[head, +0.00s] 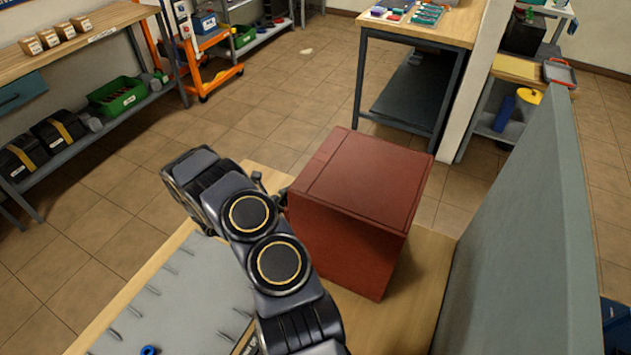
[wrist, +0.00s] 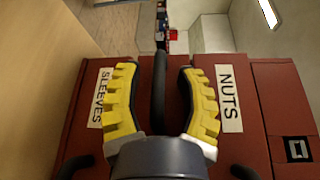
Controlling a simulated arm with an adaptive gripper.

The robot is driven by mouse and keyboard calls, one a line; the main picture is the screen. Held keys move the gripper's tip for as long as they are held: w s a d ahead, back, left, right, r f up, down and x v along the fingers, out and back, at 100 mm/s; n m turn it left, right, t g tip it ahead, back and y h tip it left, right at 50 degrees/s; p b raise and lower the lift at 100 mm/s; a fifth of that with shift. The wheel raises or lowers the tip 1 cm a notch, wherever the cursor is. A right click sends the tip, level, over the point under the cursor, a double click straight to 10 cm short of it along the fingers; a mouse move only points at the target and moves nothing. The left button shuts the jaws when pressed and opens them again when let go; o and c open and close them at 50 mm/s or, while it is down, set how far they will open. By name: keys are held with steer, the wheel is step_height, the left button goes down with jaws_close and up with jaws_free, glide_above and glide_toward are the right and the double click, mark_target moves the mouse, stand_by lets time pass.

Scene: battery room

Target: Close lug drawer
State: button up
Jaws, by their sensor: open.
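A red cabinet (head: 355,195) stands on the wooden bench, its front turned away from the head camera. In the wrist view its front appears sideways, with a drawer labelled SLEEVES (wrist: 103,97) on the left and one labelled NUTS (wrist: 229,98) on the right. My gripper (wrist: 157,68) is open, its yellow fingers on either side of a dark bar-like handle (wrist: 158,95) between those two labels. I cannot tell whether the fingers touch it. No lug label shows, and how far the middle drawer stands out is unclear. In the head view my arm hides the gripper.
A grey panel (head: 525,210) rises to the right of the cabinet. A grey mat (head: 185,300) lies on the bench at lower left, with a small blue ring (head: 149,350). Other dark handles (wrist: 245,172) show low in the wrist view. Tiled floor lies beyond the bench.

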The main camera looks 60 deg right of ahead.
steer(key=f+v, duration=0.1)
steer(key=v, duration=0.9)
steer(key=shift+w+a+r, duration=0.2)
steer(key=shift+a+r, duration=0.2)
steer(key=shift+r, duration=0.05)
